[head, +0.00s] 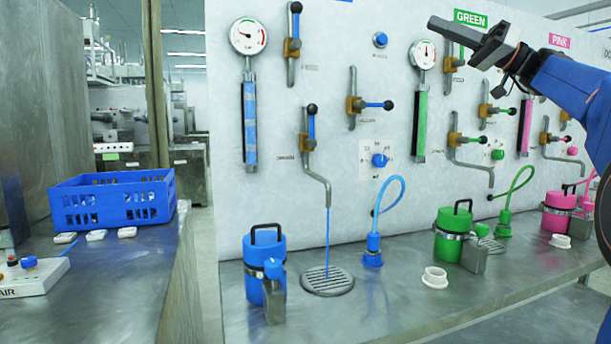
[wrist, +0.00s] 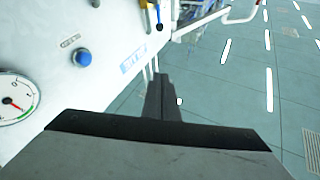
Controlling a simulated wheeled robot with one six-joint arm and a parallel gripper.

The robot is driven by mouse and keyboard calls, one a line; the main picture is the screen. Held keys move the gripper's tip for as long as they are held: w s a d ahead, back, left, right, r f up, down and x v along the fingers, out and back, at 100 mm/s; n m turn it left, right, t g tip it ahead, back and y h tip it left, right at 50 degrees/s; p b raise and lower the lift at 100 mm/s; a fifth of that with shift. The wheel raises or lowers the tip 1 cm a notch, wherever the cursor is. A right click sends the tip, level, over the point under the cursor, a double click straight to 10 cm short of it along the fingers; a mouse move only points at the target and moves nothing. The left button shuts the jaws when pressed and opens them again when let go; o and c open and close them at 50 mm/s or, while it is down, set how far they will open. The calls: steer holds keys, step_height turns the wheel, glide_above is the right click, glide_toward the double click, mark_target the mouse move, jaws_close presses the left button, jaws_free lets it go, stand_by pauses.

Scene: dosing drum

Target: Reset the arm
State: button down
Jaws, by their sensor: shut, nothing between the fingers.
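My gripper (head: 436,23) is raised at the upper right of the head view, in front of the white panel and beside the green sign (head: 470,18). Its fingers are shut with nothing between them and point left. In the wrist view the closed fingers (wrist: 161,92) stand out beyond the dark gripper body, with the panel to the left and the floor to the right. My blue arm enters from the right edge. The gripper looks clear of the bench; its exact gap to the panel cannot be told.
Blue liquid (head: 327,240) runs from a spout into a round drain (head: 327,281). A blue drum (head: 264,262), a green drum (head: 453,234) and a pink drum (head: 558,211) stand on the metal bench. Valves and gauges (head: 248,36) project from the panel. A blue crate (head: 112,199) sits left.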

steer(key=s+a+f+m+t+h, duration=0.1)
steer(key=a+f+m+h, duration=0.3)
steer(key=f, duration=0.4)
steer(key=s+a+f+m+t+h, duration=0.1)
steer(key=a+f+m+t+h, duration=0.15)
steer(key=a+f, duration=0.4)
steer(key=s+a+f+m+g+h, duration=0.1)
steer(key=s+f+m+h, duration=0.2)
steer(key=f, duration=0.7)
steer(key=s+a+f+m+g+h, duration=0.1)
steer(key=s+a+f+h, duration=0.1)
steer(key=s+f, duration=0.5)
steer(key=s+d+f+h, duration=0.3)
steer(key=s+f, duration=0.3)
steer(key=f, duration=0.6)
steer(key=s+d+f+m+g+h, duration=0.1)
steer(key=s+d+f+h, duration=0.3)
steer(key=s+f, duration=0.3)
steer(key=s+d+f+m+h, duration=0.1)
steer(key=s+d+f+h, duration=0.2)
steer(key=f, duration=1.5)
steer(key=s+d, duration=0.2)
steer(key=s, duration=0.2)
steer(key=shift+h, duration=0.35)
